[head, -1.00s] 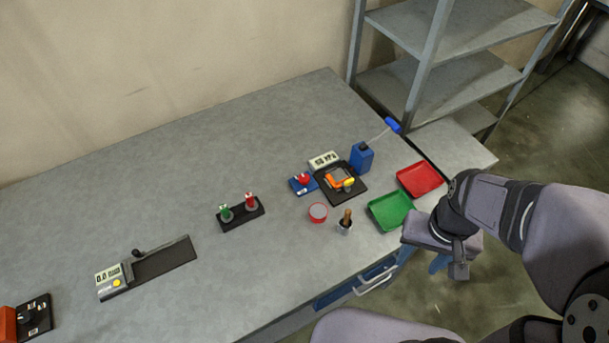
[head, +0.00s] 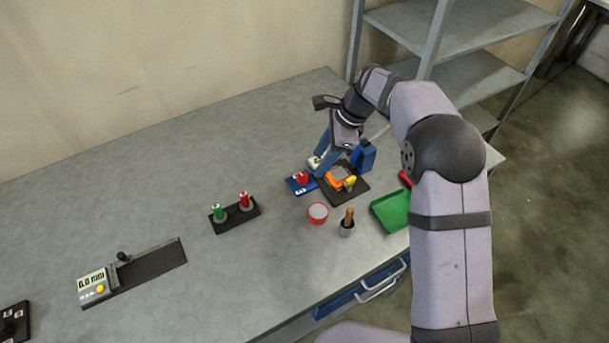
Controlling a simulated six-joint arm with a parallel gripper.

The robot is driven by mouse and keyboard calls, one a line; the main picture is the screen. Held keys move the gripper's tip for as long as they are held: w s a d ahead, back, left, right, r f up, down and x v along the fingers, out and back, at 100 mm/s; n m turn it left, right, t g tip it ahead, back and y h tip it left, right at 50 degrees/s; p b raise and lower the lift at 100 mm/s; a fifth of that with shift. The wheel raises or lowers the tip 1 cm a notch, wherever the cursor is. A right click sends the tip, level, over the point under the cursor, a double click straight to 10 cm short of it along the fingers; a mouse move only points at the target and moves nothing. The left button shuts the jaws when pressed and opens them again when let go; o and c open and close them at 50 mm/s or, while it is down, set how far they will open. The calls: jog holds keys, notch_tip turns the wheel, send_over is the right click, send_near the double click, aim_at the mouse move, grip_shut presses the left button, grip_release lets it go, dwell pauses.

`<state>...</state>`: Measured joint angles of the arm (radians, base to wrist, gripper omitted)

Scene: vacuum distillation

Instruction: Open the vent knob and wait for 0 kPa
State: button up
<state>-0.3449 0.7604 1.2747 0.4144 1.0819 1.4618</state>
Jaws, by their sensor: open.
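My gripper (head: 322,168) is open, its blue fingers pointing down at the back of the instrument group. It hangs over or just in front of the small white readout, which is mostly hidden, so its value cannot be read. To its left a red knob (head: 302,177) sits on a blue base (head: 293,188). To its right a black plate (head: 352,196) carries an orange device (head: 336,182) with a yellow part (head: 350,183). I cannot tell which of these is the vent knob. Nothing is visibly held.
A green tray (head: 390,211), red-rimmed dish (head: 318,212) and small pot with a brown handle (head: 347,222) lie in front. A black block (head: 235,217) with green and red knobs stands left. The back-left table is clear.

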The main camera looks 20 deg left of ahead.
aim_at(302, 176)
jog(key=shift+m, duration=0.4)
jog(key=shift+w+a+r+p+x, duration=0.1)
jog(key=shift+a+p+x, duration=0.25)
jog(key=shift+x, duration=1.05)
jog(key=shift+w+a+r+p+x, duration=0.15)
jog(key=shift+p+x, duration=0.25)
jog(key=shift+x, duration=1)
jog(key=shift+w+a+r+p+x, duration=0.1)
jog(key=shift+a+p+x, duration=0.25)
jog(key=shift+x, duration=1.05)
jog(key=shift+s+d+f, duration=0.1)
jog(key=shift+c, duration=0.7)
jog(key=c, duration=0.9)
